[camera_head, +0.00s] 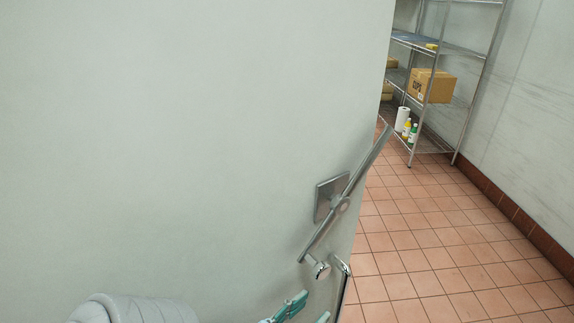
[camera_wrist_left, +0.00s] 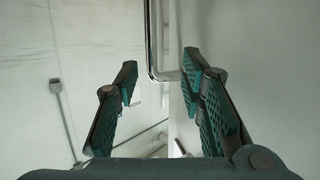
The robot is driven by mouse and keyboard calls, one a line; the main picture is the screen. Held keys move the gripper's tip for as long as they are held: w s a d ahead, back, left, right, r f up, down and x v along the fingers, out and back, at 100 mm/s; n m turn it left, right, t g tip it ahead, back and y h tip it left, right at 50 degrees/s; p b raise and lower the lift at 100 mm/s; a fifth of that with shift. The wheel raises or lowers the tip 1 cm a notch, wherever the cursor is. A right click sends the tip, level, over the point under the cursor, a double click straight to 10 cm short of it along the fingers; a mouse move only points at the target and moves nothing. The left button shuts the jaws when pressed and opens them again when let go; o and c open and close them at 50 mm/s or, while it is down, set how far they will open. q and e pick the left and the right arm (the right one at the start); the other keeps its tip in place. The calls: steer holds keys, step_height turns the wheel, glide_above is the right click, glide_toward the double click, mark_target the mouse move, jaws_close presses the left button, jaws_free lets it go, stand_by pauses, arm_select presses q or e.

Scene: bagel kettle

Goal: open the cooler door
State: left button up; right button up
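A large pale grey door panel (camera_head: 200,130) fills the left and middle of the head view. Near its right edge is a metal lever handle (camera_head: 360,177) on a square plate, slanting up to the right. Below it is a smaller metal fitting (camera_head: 318,268). My left gripper (camera_head: 311,311) is at the bottom edge, low in front of the panel and below the handle, mostly cut off. In the left wrist view my left gripper (camera_wrist_left: 159,82) is open, with teal finger pads apart. A bent metal bar (camera_wrist_left: 152,40) shows between and beyond the fingertips; I cannot tell whether they touch it.
Right of the panel's edge is open red tile floor (camera_head: 430,230). A wire shelf (camera_head: 440,48) with a cardboard box (camera_head: 432,86), a paper roll (camera_head: 402,118) and bottles stands at the back. A pale wall (camera_head: 530,110) bounds the right side.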

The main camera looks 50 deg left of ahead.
arm_select(q)
steer(key=shift+s+d, duration=0.15)
steer(key=shift+s, duration=1.3)
steer(key=shift+s+d, duration=0.15)
steer(key=shift+s, duration=1.25)
